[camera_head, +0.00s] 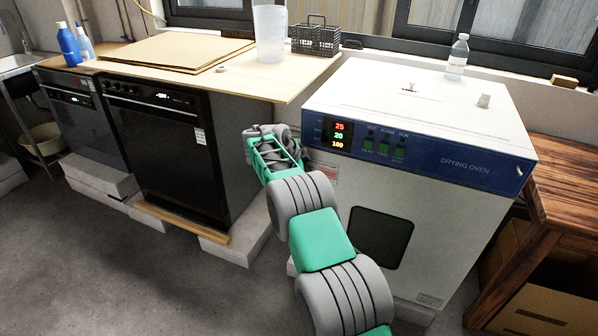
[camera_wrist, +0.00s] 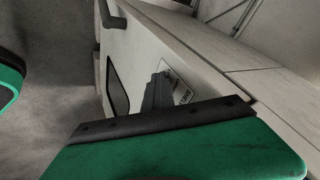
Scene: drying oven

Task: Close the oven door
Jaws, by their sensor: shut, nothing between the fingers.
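The white drying oven (camera_head: 440,118) stands at the right in the head view, with a blue control panel. Its front door (camera_head: 428,220) has a dark window (camera_head: 381,237) and looks flush or nearly flush with the body; I cannot tell whether a narrow gap remains. In the wrist view the door's window (camera_wrist: 117,88), a dark handle (camera_wrist: 112,17) and a label (camera_wrist: 178,86) show at a steep angle. My gripper (camera_head: 270,134) is shut and empty beside the oven's left front edge. Contact with the door cannot be told. My arm hides part of the oven's lower left front.
A wooden table (camera_head: 565,185) is at the right. The grey floor (camera_head: 110,270) at front left is clear.

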